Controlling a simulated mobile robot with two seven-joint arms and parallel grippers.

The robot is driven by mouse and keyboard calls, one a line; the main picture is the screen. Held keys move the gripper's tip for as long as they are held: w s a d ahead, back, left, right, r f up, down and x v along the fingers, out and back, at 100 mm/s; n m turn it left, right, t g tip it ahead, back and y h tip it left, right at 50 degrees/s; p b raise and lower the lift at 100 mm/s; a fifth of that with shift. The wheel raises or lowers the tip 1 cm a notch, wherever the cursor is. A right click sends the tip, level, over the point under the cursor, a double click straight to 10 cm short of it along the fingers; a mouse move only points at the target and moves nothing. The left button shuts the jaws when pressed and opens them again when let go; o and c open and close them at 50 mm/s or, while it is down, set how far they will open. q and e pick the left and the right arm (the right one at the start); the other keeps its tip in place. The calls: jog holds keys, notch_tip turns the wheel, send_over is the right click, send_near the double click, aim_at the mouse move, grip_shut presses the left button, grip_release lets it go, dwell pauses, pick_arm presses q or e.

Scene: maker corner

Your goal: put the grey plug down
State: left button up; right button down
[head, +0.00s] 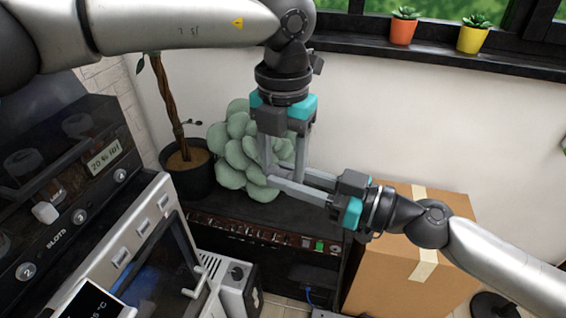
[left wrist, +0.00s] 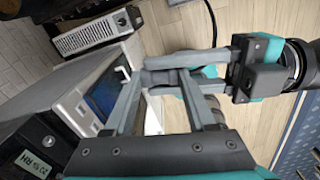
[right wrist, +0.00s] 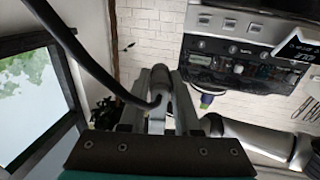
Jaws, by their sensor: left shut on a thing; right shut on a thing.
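The grey plug is a small dark grey piece between the fingertips of both grippers; it shows in the left wrist view (left wrist: 160,77) and the right wrist view (right wrist: 160,82). My left gripper (head: 284,168) points down and is shut on it. My right gripper (head: 278,178) reaches in from the right and is also shut on it. The fingers cross at the plug and hide most of it in the head view. The plug is held in the air, in front of the pale green plant. A black cable (right wrist: 80,55) runs to the fingertips in the right wrist view.
A dark cabinet (head: 225,214) with small items stands below the grippers. A cardboard box (head: 395,275) is at right. A grey machine with a glass door (head: 150,270) and a black slotted panel (head: 60,190) stand at left. A black plant pot (head: 190,180) is behind.

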jog(key=c, duration=0.5)
grip_release()
jog(key=shift+c, duration=0.2)
